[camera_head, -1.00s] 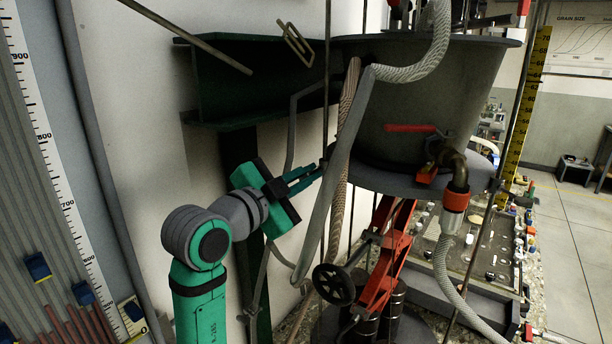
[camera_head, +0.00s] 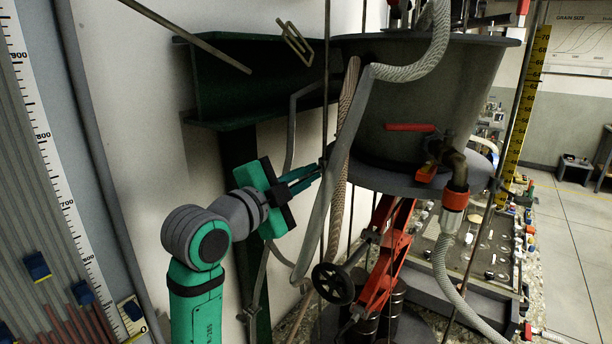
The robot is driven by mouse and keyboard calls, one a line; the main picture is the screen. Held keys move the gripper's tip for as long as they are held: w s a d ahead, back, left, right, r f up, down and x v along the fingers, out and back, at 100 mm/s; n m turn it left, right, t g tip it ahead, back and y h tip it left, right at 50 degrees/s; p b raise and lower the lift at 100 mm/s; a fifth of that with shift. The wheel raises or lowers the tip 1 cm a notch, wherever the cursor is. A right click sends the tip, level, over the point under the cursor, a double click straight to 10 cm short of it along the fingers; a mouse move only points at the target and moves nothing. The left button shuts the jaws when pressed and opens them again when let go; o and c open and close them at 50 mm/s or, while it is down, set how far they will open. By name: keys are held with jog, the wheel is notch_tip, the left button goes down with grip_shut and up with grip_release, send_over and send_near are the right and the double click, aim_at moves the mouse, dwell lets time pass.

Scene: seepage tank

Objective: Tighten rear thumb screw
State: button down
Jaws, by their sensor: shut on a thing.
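My gripper (camera_head: 317,174) is at the end of the green and grey arm, left of the grey tank (camera_head: 405,100). Its two teal fingers point right, toward a thin vertical rod (camera_head: 326,80) beside the tank. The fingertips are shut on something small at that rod. The rear thumb screw itself is too small and dark to make out, and the fingertips hide that spot. The tank's round base flange (camera_head: 390,182) is just right of the fingers.
A grey hose (camera_head: 345,150) and a braided brown rope-like hose (camera_head: 338,205) hang close right of the fingers. A dark green bracket (camera_head: 235,85) stands behind. A black handwheel (camera_head: 333,284) and red jack (camera_head: 385,270) are below.

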jog(key=c, duration=1.9)
grip_release()
jog(key=v, duration=1.1)
jog(key=shift+w+f, duration=0.1)
